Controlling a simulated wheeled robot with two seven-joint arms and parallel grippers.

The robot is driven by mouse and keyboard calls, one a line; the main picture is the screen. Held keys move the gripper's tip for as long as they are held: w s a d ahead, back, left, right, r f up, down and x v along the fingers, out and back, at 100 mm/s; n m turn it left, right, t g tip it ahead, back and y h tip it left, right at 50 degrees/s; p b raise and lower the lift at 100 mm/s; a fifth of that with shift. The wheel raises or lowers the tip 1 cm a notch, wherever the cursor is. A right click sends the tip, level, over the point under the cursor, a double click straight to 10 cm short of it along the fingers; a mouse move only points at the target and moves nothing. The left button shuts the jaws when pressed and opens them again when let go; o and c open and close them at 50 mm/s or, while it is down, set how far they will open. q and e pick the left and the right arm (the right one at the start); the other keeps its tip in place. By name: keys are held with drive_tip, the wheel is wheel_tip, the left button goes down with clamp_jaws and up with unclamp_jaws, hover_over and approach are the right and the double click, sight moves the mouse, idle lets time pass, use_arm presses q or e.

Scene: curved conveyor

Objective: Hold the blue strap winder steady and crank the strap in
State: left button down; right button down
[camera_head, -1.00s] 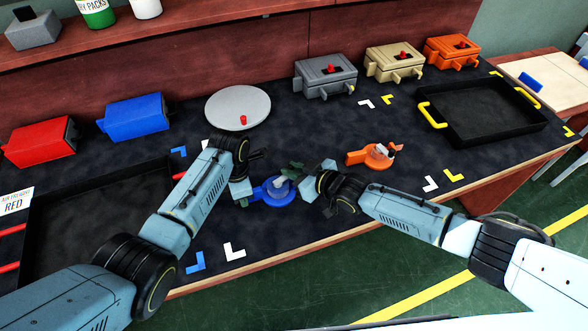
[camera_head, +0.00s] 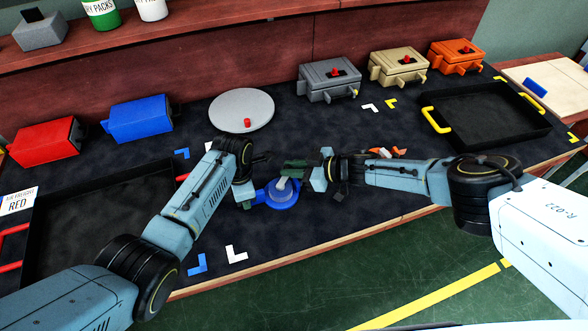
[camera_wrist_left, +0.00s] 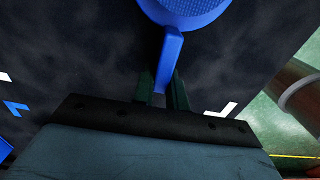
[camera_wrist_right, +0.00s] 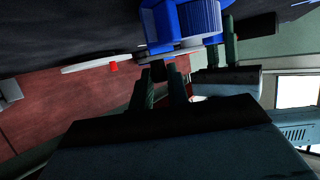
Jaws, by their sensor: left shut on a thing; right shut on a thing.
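The blue strap winder (camera_head: 284,194) sits on the dark mat near the table's front. My left gripper (camera_head: 256,196) is shut on its blue handle tab, which shows between the fingers in the left wrist view (camera_wrist_left: 170,62). My right gripper (camera_head: 298,171) is at the winder's top, shut on the crank, mostly hidden by the fingers. In the right wrist view the fingers (camera_wrist_right: 160,82) meet a small dark part beside the blue winder body (camera_wrist_right: 186,22). The strap cannot be made out clearly.
An orange winder (camera_head: 386,152) lies partly hidden behind my right arm. A round grey disc (camera_head: 241,108) with a red knob stands behind. Black trays (camera_head: 100,215) lie at left and at right (camera_head: 484,118). Grey, tan and orange boxes line the back.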

drive_tip(key=shift+a+n+g, duration=0.2)
drive_tip(key=shift+n+g, duration=0.3)
drive_tip(key=shift+g, duration=0.1)
drive_tip(key=c, duration=1.3)
unclamp_jaws()
drive_tip(key=shift+d, duration=0.1)
drive_tip(key=shift+c, duration=0.2)
drive_tip(key=shift+v, duration=0.75)
drive_tip(key=v, duration=1)
drive_tip(key=shift+d, duration=0.25)
